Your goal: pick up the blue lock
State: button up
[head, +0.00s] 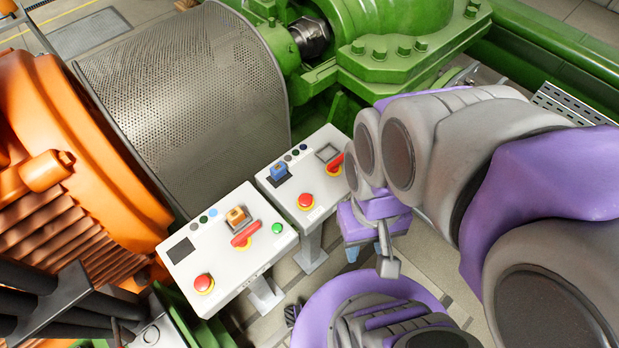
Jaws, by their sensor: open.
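The blue lock (279,171) is a small block on the top of the right white control box (318,196), near its left corner. My gripper (371,262) is at the right of the boxes, in front of the right one and apart from the lock. Its jaws point down and are open. I see nothing between them, though the arm partly hides the view there. An orange lock-like block (236,215) sits on the left control box (243,265).
Red push buttons (305,201) and red switch handles (335,164) stand up from the boxes. A perforated grey guard (190,100) and green machinery (400,40) rise behind. An orange motor (70,170) is at the left. Open floor (440,265) shows at the right.

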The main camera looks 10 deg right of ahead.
aim_at(277, 172)
jog(key=k+j+z, duration=0.2)
jog(key=j+z, duration=0.15)
jog(key=k+j+z, duration=0.25)
jog(key=j+z, duration=0.15)
